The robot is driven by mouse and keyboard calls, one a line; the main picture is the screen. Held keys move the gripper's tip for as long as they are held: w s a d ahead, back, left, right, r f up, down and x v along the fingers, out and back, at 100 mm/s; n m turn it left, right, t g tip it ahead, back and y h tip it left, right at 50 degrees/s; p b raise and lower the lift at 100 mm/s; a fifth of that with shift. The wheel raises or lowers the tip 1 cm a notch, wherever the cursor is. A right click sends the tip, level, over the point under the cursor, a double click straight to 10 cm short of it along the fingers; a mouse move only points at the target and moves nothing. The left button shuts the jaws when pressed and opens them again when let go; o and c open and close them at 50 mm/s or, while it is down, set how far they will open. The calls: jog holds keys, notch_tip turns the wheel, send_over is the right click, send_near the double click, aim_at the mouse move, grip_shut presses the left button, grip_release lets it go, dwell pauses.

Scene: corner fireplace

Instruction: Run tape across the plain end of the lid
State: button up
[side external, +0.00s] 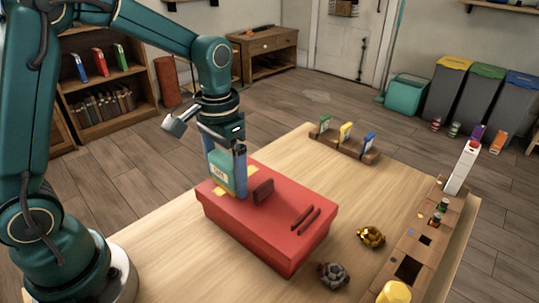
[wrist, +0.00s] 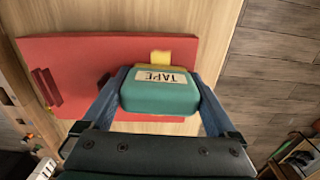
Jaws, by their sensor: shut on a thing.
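The red box's lid (side external: 268,206) is on the table, with a dark red raised handle (side external: 263,190) near its middle and two dark bars (side external: 306,218) at one end. My gripper (side external: 226,176) is over the other, plain end. It is shut on a teal tape dispenser (side external: 219,178), labelled TAPE in the wrist view (wrist: 160,95). Yellow tape (side external: 219,191) shows on the lid beside the dispenser, and a yellow piece also shows in the wrist view (wrist: 160,57). The dispenser hides the lid beneath it, so I cannot tell whether it touches.
A gold turtle-like figure (side external: 371,237) and a dark one (side external: 333,274) stand right of the box. A wooden rack with small coloured items (side external: 345,146) is at the back. A long wooden holder (side external: 421,235) lines the right edge. Bare table lies between.

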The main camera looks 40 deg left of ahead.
aim_at(257, 166)
jog(key=shift+w+a, duration=0.2)
jog(key=shift+w, duration=3.7)
jog(key=shift+w+r, duration=0.2)
notch_tip(257, 166, up, 8)
jog(key=shift+s+f, duration=0.15)
